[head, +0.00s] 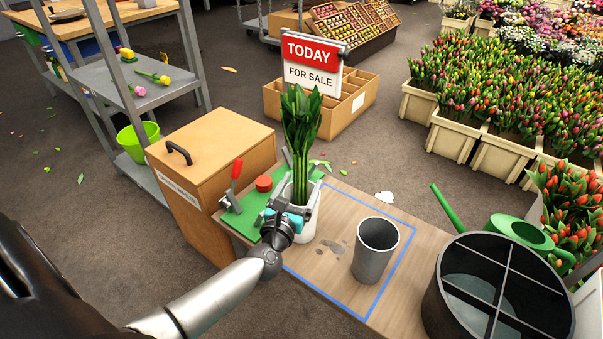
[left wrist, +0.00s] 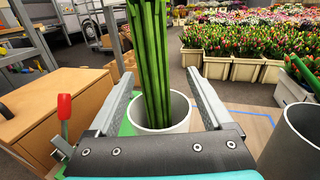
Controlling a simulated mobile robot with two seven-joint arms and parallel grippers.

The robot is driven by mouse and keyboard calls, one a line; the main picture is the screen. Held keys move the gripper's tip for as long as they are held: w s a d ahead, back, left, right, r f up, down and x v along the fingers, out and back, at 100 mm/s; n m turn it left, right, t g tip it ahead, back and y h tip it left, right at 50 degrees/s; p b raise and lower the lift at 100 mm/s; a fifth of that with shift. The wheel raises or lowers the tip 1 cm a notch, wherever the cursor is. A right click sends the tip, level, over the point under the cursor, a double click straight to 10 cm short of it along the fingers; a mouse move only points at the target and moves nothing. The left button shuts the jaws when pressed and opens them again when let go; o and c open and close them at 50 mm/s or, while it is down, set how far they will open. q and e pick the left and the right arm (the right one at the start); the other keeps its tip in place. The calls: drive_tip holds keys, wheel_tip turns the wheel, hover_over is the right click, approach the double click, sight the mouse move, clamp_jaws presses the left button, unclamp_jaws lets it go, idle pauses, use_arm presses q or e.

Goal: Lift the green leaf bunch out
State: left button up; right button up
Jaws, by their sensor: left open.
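The green leaf bunch (head: 302,128) stands upright in a white pot (head: 312,212) on the wooden table. In the left wrist view its stems (left wrist: 149,60) rise out of the pot's round mouth (left wrist: 178,112). My left gripper (head: 287,192) is at the pot's rim, with its arm coming in from the lower left. In the left wrist view the left gripper's two fingers (left wrist: 152,98) are apart, one on each side of the stems, with gaps visible. The lower ends of the stems are hidden inside the pot. My right gripper is not in view.
A grey cup (head: 376,250) stands inside a blue outline on the table (head: 336,265). A dark divided bucket (head: 450,300) and green watering can (head: 500,232) are to the right. A red-handled clamp (head: 234,180) and a wooden cabinet (head: 215,140) stand close on the left.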

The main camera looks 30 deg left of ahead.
sight(303, 171)
use_arm(q)
drive_tip(key=w, duration=0.1)
drive_tip(key=w+a, duration=0.1)
drive_tip(key=w+r, duration=0.1)
drive_tip(key=w, duration=0.1)
drive_tip(key=shift+a+b, duration=0.3)
drive_tip(key=shift+w+a, duration=0.1)
drive_tip(key=shift+w, duration=0.4)
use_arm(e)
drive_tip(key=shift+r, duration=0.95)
use_arm(q)
clamp_jaws()
